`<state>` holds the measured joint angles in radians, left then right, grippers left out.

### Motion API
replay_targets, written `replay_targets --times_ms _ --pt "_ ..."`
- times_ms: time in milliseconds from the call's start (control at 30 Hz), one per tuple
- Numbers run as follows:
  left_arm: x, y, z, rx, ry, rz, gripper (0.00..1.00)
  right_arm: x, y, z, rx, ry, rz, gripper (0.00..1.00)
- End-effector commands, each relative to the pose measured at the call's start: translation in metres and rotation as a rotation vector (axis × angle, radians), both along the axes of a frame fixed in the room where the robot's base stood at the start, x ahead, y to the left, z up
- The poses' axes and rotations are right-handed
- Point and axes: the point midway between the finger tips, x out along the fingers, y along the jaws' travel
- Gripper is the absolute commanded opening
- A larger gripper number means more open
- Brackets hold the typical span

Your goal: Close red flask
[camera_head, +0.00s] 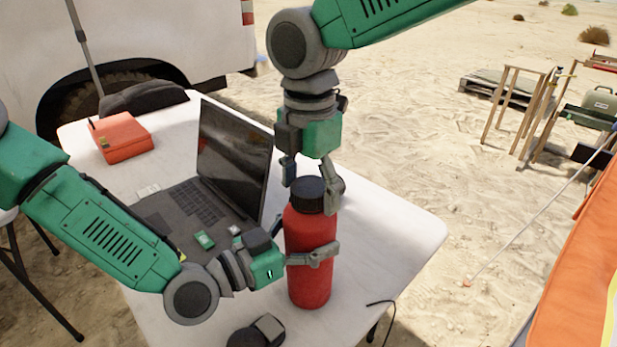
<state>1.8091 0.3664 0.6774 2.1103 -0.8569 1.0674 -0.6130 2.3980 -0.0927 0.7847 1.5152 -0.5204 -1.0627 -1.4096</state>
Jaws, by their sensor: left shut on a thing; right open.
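The red flask (309,225) stands upright on the white table, right of the laptop. Its black cap (307,194) sits on top of the neck. My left gripper (312,256) is shut on the flask's body, coming from the left at mid height. My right gripper (310,185) points down from above, open, with its fingers on either side of the cap. Whether the fingers touch the cap cannot be told. The flask's far side is hidden.
An open laptop (236,150) lies on the white table (400,225), with a small green item (204,240) on it. A red case (121,137) is at the back left. A dark round object (257,332) lies at the front edge. The table's right part is clear.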

Motion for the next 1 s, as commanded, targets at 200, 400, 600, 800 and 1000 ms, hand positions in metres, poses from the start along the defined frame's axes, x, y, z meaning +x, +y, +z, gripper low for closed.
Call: replay_targets --times_ms 200,400,600,800,1000 --pt "0.0002 -0.0002 0.0009 -0.002 -0.001 0.0 0.0 -0.0001 -0.0001 0.0 -0.001 0.001 0.0 0.5" --pt "-0.0001 -0.0004 0.0008 -0.001 -0.002 -0.001 0.0 0.0001 0.0001 0.0002 0.0 0.0 0.0 0.14" --pt "-0.0003 -0.0006 0.0008 -0.001 -0.002 -0.002 0.0 0.0003 0.0006 0.0001 -0.002 -0.002 -0.093 0.14" --pt "-0.0006 -0.0008 0.0008 -0.001 -0.002 -0.003 0.0 0.0005 0.0012 0.0 -0.005 -0.008 -0.583 0.14" --pt "-0.0008 -0.0011 0.0008 0.0 -0.003 -0.004 0.0 0.0011 0.002 -0.0001 -0.001 -0.009 -1.112 0.14"
